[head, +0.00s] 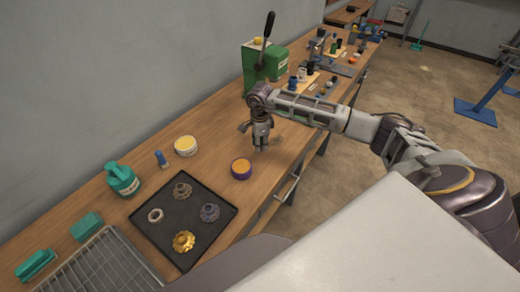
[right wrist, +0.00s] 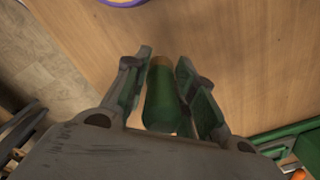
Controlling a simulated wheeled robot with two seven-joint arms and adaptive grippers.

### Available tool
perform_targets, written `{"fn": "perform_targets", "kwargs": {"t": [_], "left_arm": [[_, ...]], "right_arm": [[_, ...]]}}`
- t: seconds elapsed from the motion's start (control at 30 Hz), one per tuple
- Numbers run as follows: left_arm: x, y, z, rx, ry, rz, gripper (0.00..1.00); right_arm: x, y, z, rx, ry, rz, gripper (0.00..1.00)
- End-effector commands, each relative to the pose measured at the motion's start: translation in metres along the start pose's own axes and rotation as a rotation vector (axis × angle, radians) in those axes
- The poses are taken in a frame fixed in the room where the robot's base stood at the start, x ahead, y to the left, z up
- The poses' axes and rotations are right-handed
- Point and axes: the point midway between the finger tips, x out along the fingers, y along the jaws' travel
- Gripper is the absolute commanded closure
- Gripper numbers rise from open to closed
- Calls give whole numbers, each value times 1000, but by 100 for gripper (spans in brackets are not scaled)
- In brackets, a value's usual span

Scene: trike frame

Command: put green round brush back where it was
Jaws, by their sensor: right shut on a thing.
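The green round brush (right wrist: 161,95) is between the two fingers of my right gripper (right wrist: 160,68) in the right wrist view, its green body toward the palm and a brownish end away from it. In the head view my right gripper (head: 259,148) points down over the wooden workbench (head: 215,120), in front of the green press. I cannot make out the brush in that view, nor tell whether it touches the bench. My left gripper is not in view.
A purple-rimmed tin (head: 241,169) stands close to the right gripper. A green press (head: 262,65) with a black lever is behind it.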

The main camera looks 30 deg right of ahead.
Motion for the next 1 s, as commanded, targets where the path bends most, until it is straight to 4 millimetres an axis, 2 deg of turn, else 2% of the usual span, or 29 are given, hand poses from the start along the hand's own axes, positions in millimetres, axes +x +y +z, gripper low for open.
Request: {"fn": "perform_targets", "kwargs": {"t": [0.33,0.7,1.0], "left_arm": [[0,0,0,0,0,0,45],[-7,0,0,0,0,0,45],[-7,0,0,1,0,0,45]], "right_arm": [[3,0,0,-1,0,1,98],[35,2,0,-1,0,2,98],[38,1,0,-1,1,0,98]]}}
